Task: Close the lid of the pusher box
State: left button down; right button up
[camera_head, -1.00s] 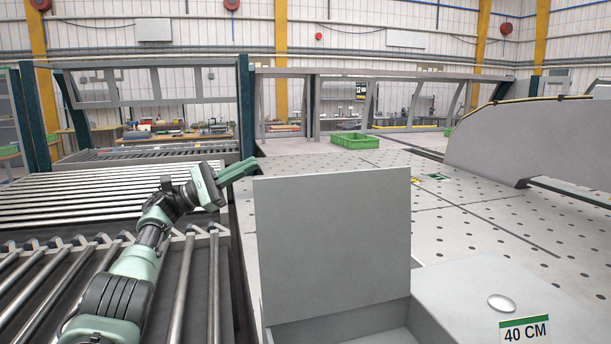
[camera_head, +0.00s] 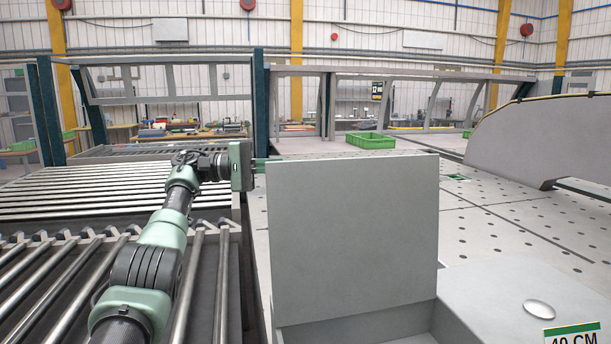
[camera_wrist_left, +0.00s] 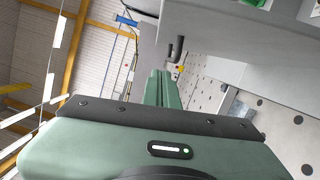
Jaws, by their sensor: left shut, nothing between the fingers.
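The lid (camera_head: 352,238) of the pusher box is a flat grey panel standing upright, open, in the head view. The grey box (camera_head: 405,325) lies below it, and only part of its inside shows at the bottom edge. My left gripper (camera_head: 261,161) is at the lid's upper left corner, and its fingertips are partly hidden behind the lid. Whether it touches the lid I cannot tell. In the left wrist view its green fingers (camera_wrist_left: 162,88) are together with nothing between them. My right gripper is not in view.
A grey block with a round silver button (camera_head: 539,309) and a "40 CM" label (camera_head: 573,335) stands at the lower right. Roller conveyors (camera_head: 100,190) lie on the left. A green crate (camera_head: 371,140) sits on the perforated table behind the lid. A large curved grey guard (camera_head: 545,135) stands at the right.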

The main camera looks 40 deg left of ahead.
aim_at(306, 164)
pick_arm(q)
jog(key=d, duration=0.4)
jog(key=shift+w+d+r, duration=0.25)
jog(key=shift+w+r, duration=0.1)
jog(key=shift+w, duration=0.05)
jog(key=shift+s+d+r+p, duration=0.1)
jog(key=shift+s+d+p, duration=0.05)
jog(key=shift+s+p, duration=0.2)
jog(key=shift+s+d, duration=0.3)
jog(key=shift+s+d+r, duration=0.15)
jog(key=shift+d, duration=0.15)
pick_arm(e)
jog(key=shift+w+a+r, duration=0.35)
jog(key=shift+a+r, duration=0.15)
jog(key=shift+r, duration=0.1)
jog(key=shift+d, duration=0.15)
